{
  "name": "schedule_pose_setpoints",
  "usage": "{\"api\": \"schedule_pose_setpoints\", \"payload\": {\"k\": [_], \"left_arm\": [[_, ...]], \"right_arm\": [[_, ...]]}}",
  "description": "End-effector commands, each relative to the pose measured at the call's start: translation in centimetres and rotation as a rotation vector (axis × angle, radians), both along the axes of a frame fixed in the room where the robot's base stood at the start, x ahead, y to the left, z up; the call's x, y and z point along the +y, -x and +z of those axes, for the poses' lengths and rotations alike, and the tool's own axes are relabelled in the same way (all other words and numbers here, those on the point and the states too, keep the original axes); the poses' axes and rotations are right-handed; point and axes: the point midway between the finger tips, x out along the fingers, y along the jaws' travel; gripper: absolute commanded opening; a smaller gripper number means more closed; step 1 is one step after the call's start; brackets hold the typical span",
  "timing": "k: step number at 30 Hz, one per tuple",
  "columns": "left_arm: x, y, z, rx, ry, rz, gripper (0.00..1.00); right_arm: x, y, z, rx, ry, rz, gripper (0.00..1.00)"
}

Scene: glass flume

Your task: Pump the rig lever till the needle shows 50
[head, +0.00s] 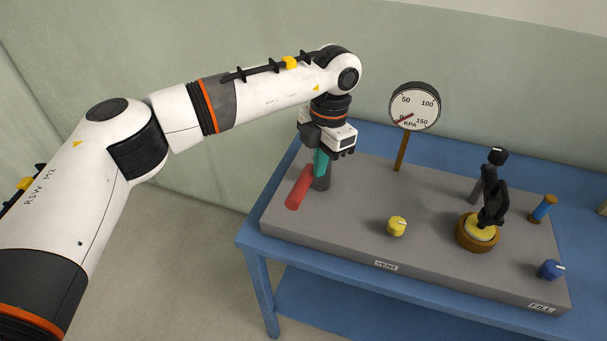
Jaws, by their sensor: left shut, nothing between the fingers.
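The rig is a grey slab (330,237) on a blue table. A red lever handle (299,189) slants up toward a dark post (323,183) at the slab's left end. My left gripper (321,165), with teal fingers, points down beside the upper end of the handle, in front of the post. It is shut with nothing between its fingers; whether it touches the handle is unclear. The round gauge (421,105), marked in KPA, stands on a brown post behind. Its red needle (404,118) points lower left, near 0. My right gripper is not in view.
A yellow knob (397,226) sits near the VENT label (386,265). A blue knob (550,270) and a blue-and-brown peg (542,208) are at the right end.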

Motion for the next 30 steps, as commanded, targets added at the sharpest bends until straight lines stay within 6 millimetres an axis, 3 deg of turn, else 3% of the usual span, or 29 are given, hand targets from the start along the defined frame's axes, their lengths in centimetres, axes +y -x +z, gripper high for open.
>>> {"api": "schedule_pose_setpoints", "payload": {"k": [15, 21, 30], "left_arm": [[-1.0, -0.6, 9.7, -0.004, 0.002, 0.000, 0.00], [-1.1, -0.7, 11.1, -0.002, 0.002, -0.001, 0.00], [-1.1, -0.7, 11.2, -0.002, 0.003, -0.002, 0.00]], "right_arm": [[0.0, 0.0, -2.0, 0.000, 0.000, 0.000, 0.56], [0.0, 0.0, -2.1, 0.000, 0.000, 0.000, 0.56], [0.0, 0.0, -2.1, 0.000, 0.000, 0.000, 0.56]]}}
